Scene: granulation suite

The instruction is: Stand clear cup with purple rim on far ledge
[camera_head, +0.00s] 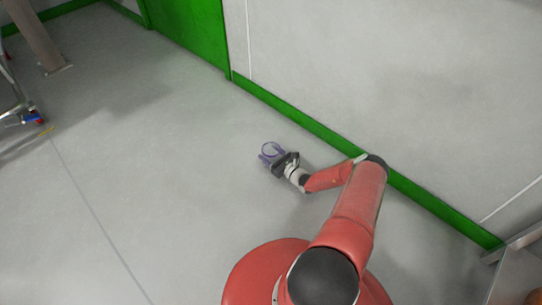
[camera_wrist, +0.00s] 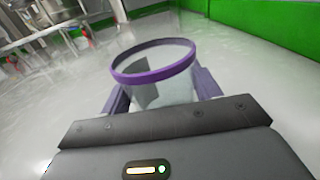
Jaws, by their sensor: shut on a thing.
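The clear cup with the purple rim (camera_wrist: 153,76) is upright or slightly tilted between the fingers of my gripper (camera_wrist: 160,100) in the wrist view. The purple-grey fingers press on both sides of its clear body. In the head view the cup (camera_head: 270,149) shows small at the end of my arm, and my gripper (camera_head: 273,157) is held out above the open floor. The far ledge cannot be made out for certain in either view.
Grey floor (camera_head: 150,170) lies clear to the left. A wall with a green skirting (camera_head: 300,125) runs along the right, close to my arm. A green door (camera_head: 190,30) is at the back. A wheeled metal frame (camera_head: 22,118) stands at far left. Metal equipment (camera_wrist: 50,30) shows in the wrist view.

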